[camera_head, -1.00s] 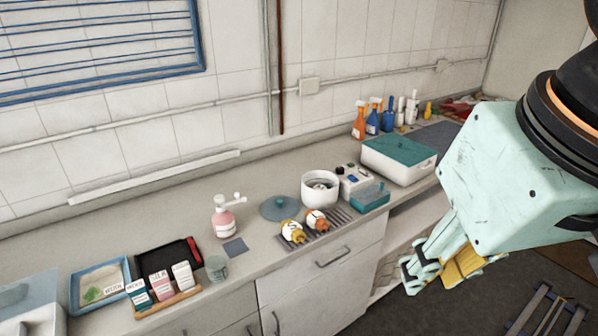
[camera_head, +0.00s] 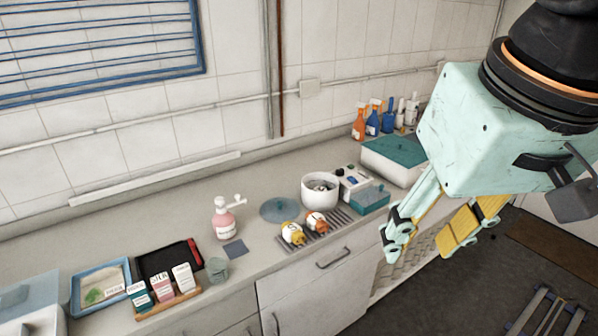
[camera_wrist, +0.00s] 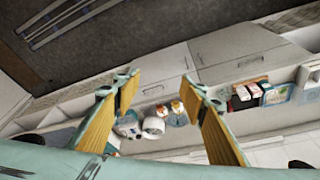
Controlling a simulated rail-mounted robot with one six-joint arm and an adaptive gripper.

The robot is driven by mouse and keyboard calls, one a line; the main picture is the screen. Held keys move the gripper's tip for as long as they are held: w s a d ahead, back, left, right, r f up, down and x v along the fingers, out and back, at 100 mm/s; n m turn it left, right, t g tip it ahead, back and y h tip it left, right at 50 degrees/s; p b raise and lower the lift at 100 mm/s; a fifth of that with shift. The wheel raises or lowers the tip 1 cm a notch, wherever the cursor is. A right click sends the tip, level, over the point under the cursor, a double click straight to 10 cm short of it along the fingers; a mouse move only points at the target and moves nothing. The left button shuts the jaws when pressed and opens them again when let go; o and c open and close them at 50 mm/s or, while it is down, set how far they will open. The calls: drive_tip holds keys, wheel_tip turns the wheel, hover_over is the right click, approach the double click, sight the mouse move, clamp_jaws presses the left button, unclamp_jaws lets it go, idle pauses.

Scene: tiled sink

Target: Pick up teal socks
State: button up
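I cannot make out any teal socks in either view. Teal things on the counter are a small box (camera_head: 370,199) and the lid (camera_head: 398,150) of a white container. My gripper (camera_head: 424,243) hangs in front of the counter's right part, over the floor side, with its fingers spread and nothing between them. In the wrist view my gripper (camera_wrist: 157,88) also shows open and empty, with the counter and its items beyond it, small and far off.
On the counter (camera_head: 130,225) are a white pot (camera_head: 320,189), a rack with two orange-and-white items (camera_head: 303,229), a pink pump bottle (camera_head: 224,217), a blue tray (camera_head: 76,291), several small cartons (camera_head: 161,288) and spray bottles (camera_head: 373,118). A cabinet (camera_head: 315,284) stands below.

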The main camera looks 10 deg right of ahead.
drive_tip(key=w+r+m+p, duration=0.1)
drive_tip(key=w+r, duration=0.1)
drive_tip(key=w, duration=0.7)
drive_tip(key=w+r+m+p, duration=0.1)
drive_tip(key=w+r+p, duration=0.15)
drive_tip(key=w, duration=0.65)
drive_tip(key=m+g+p, duration=0.4)
drive_tip(key=m+p, duration=0.2)
drive_tip(key=p, duration=0.1)
hover_over(320, 189)
wheel_tip(320, 189, down, 27)
drive_tip(key=shift+f, duration=4.3)
drive_tip(key=shift+f+p, duration=0.4)
drive_tip(key=shift+f, duration=2.2)
